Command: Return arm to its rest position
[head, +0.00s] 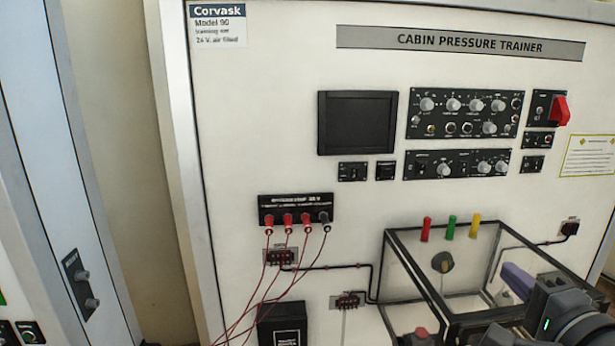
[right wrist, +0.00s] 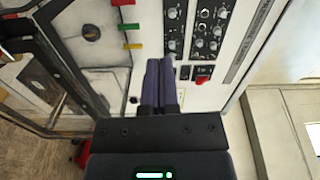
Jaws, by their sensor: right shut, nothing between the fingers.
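My right gripper (head: 517,282) comes in at the lower right of the head view, beside the right side of the clear box with a black frame (head: 447,318). Its purple fingers point up and left toward the panel. In the right wrist view the two fingers (right wrist: 159,80) lie together, shut with nothing between them. The white cabin pressure trainer panel (head: 270,130) stands in front of the gripper. My left gripper is not in view.
Red, green and yellow handles (head: 451,228) stick up at the box's back edge. A red guarded switch (head: 560,111) sits at the panel's upper right. Red leads hang from the terminal block (head: 296,209). A black box (head: 282,325) stands at the bottom.

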